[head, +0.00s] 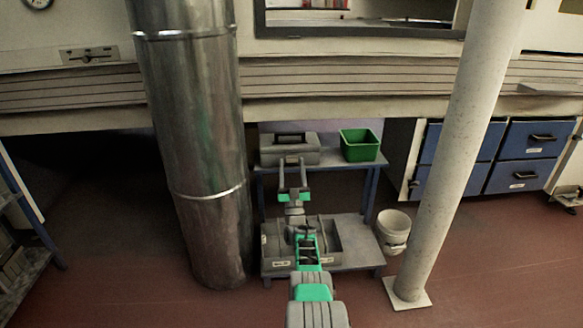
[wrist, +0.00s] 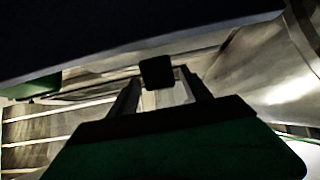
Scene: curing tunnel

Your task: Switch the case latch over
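A grey case (head: 268,157) with a dark handle on top sits on the upper shelf of a blue-legged stand. My gripper (head: 292,162) is in front of the case, its two fingers spread apart. In the wrist view my gripper (wrist: 160,88) also shows open, with nothing clearly clasped. A small dark block (wrist: 157,73) appears between the fingertips there; I cannot tell whether it is the latch or whether the fingers touch it. The latch cannot be made out in the head view, where my gripper covers part of the case front.
A green bin (head: 360,145) stands right of the case on the upper shelf (head: 336,161). Grey open bins (head: 325,238) sit on the lower shelf. A large metal duct (head: 190,130) rises close on the left. A pale post (head: 455,150) and a white bucket (head: 393,226) are on the right.

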